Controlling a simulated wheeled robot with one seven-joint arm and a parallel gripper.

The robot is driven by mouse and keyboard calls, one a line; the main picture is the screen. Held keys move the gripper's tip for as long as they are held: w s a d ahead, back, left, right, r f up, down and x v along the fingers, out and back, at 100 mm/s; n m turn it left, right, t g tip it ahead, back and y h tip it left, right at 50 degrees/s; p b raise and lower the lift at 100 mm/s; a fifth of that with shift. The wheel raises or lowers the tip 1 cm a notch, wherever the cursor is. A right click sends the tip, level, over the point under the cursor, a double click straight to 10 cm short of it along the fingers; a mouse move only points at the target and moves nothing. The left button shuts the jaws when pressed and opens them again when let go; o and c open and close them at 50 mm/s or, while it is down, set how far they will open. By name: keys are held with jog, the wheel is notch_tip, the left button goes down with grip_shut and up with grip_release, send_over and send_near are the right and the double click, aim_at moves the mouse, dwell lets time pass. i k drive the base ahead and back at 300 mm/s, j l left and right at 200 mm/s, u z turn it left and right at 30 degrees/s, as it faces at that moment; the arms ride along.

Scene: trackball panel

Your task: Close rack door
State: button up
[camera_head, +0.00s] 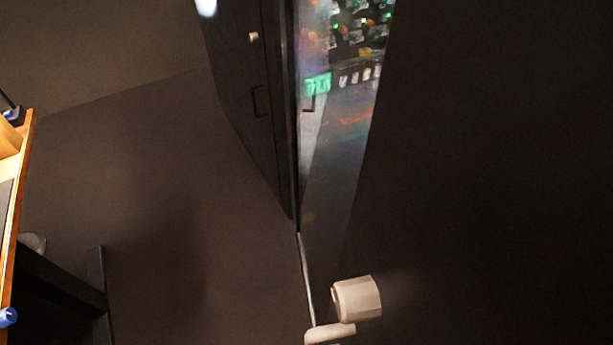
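A tall black rack door (245,110) stands at the upper middle in the head view, with a dark handle on its face and a small pale knob near its top. Right of its edge is a bright strip of the rack (345,85) with green lights and blurred coloured shapes. Glossy reflections make it hard to tell interior from glass. The door appears to stand at an angle to this strip. My gripper is not recognisable in view. Pale rounded parts at the bottom may belong to my arm, but I cannot tell.
A large dark panel (480,170) fills the right side. A wooden table edge (22,180) with a dark leg below it stands at the far left. The brown floor (160,180) between table and door is clear.

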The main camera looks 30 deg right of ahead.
aim_at(481, 211)
jog(key=k+u, duration=0.2)
jog(key=u, duration=0.3)
jog(key=k+j+u, duration=0.15)
jog(key=u, duration=0.3)
jog(key=k+j+u, duration=0.15)
jog(key=u, duration=0.35)
jog(key=j+z, duration=0.9)
